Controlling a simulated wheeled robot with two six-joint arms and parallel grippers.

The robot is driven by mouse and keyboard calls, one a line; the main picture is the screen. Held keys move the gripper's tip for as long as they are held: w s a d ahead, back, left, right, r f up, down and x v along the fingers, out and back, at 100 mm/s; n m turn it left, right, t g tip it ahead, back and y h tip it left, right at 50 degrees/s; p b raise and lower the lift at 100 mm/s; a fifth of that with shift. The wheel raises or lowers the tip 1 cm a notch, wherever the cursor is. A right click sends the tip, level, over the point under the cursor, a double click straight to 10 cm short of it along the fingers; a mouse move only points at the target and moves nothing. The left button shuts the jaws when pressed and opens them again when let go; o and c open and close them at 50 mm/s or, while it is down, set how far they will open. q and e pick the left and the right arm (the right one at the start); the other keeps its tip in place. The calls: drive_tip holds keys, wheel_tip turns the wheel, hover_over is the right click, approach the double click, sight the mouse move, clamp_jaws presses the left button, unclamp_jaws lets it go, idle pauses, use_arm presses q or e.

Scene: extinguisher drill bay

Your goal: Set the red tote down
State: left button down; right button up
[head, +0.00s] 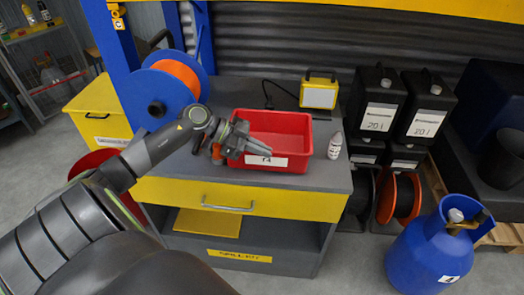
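The red tote (292,127) is an open, empty-looking bin with a white label on its front wall. It appears level and rests on or just above the grey top of the yellow-fronted bench (325,181); any small gap under it cannot be told. My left gripper (262,150) is at the tote's front left corner, its fingers overlapping the rim and front wall by the label. The fingers show nearly edge-on, so whether they are closed on the wall is unclear. My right gripper is not in view.
A small white bottle (335,146) stands close to the tote's right side. A yellow work lamp (319,92) is behind it. A blue reel (157,100) with orange hose is at the left. Black canisters (377,102) stand right, and a blue cylinder (432,250) is on the floor.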

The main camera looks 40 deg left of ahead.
use_arm(q)
drive_tip(key=shift+f, duration=0.3)
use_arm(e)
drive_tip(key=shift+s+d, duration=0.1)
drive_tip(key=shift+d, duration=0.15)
use_arm(q)
drive_tip(key=c, duration=1.6)
unclamp_jaws()
drive_tip(key=shift+c, duration=0.2)
drive_tip(key=v, duration=1.2)
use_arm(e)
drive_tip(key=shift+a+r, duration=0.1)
